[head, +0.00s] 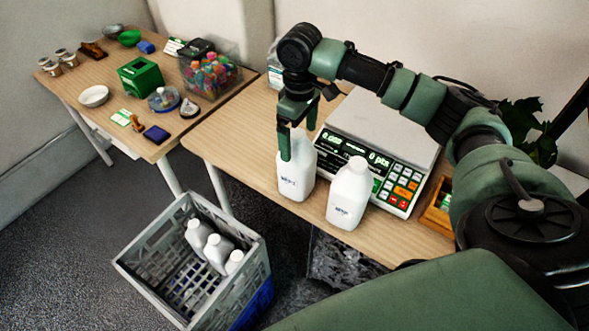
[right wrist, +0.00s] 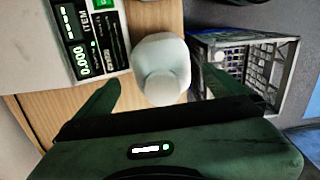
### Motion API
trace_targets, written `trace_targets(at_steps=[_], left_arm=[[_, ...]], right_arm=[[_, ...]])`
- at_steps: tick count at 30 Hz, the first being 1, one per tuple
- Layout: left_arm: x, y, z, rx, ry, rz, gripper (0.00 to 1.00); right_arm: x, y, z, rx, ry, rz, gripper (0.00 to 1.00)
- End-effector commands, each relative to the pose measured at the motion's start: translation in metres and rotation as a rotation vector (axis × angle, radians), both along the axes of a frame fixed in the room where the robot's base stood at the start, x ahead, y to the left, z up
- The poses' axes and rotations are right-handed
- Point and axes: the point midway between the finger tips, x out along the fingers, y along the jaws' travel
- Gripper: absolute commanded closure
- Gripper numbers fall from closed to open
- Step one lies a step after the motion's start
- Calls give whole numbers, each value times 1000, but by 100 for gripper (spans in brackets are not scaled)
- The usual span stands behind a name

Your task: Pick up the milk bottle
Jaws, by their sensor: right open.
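Two white milk bottles stand upright on the wooden table: a left one (head: 296,178) and a right one (head: 349,196) just in front of the scale. My right gripper (head: 298,143) points down at the top of the left bottle, with its fingers apart on either side of it. In the right wrist view this bottle (right wrist: 161,58) shows from above, between the open fingers of the gripper (right wrist: 160,80). I cannot tell whether the fingers touch it. Its cap is partly hidden by the gripper in the head view. My left gripper is not in view.
A scale (head: 376,125) with a lit display stands right behind the bottles. A grey crate (head: 146,268) holding several white bottles is on the floor at left. A second table (head: 120,78) carries small items and a clear bin (head: 210,72).

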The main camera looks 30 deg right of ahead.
Motion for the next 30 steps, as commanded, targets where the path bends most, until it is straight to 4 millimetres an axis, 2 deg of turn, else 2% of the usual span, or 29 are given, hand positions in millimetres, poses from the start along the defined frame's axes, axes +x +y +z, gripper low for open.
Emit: trace_targets(at_steps=[13,17,23,30], left_arm=[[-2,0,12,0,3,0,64],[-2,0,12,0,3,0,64],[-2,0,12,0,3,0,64],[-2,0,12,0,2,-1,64]], right_arm=[[2,3,-58,0,1,2,0],[2,3,-66,-1,0,3,0],[2,3,-66,0,-1,3,0],[2,3,-66,0,-1,3,67]])
